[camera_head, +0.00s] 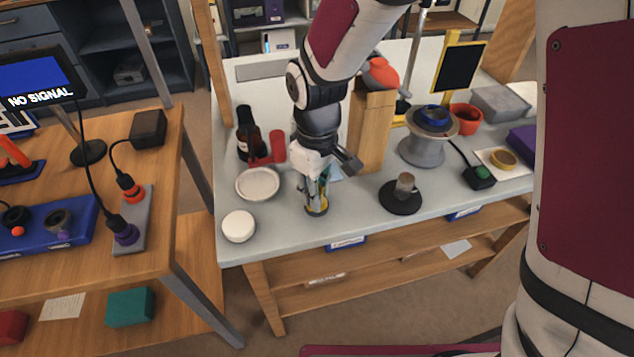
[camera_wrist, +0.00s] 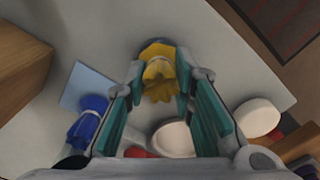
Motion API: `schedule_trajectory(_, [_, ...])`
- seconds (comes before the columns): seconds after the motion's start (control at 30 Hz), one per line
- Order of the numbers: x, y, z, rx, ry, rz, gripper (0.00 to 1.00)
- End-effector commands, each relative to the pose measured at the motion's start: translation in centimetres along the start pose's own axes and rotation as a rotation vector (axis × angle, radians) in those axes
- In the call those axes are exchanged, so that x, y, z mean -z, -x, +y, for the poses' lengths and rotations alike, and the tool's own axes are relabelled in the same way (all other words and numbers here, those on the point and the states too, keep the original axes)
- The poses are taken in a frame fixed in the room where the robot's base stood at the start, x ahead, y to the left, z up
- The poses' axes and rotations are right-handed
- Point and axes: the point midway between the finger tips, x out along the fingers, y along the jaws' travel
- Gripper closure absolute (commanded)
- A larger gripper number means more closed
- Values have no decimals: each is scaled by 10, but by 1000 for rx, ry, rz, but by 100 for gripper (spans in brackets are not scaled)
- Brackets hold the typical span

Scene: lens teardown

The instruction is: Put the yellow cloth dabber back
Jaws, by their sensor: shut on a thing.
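The yellow cloth dabber (camera_wrist: 160,72) is between my fingertips in the wrist view, its bunched cloth pinched at the neck. My gripper (camera_wrist: 160,85) is shut on it. In the head view my gripper (camera_head: 317,198) points down over the front left of the grey bench, with the yellow cloth (camera_head: 316,211) at its tips. I cannot tell whether the cloth touches the bench top. A blue cloth dabber (camera_wrist: 88,120) is to the left of my gripper in the wrist view, by a pale blue sheet (camera_wrist: 84,86).
A white dish (camera_head: 258,183) and a white round lid (camera_head: 239,226) are left of my gripper. A dark bottle (camera_head: 247,140) stands behind the dish. A wooden block (camera_head: 371,130) stands behind my gripper. A black round base (camera_head: 401,198) with a grey knob is to the right.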

Motion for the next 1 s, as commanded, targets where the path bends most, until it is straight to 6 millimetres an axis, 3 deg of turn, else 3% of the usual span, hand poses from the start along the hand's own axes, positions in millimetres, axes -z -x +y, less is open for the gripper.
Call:
schedule_trajectory(0.3, [0,-3,0,0,0,1,100])
schedule_trajectory(0.33, [0,-3,0,0,0,1,72])
schedule_trajectory(0.4, [0,-2,0,0,0,1,56])
schedule_trajectory(0.77, [0,0,0,-1,0,2,56])
schedule_trajectory(1.0, [0,34,0,-2,-1,5,56])
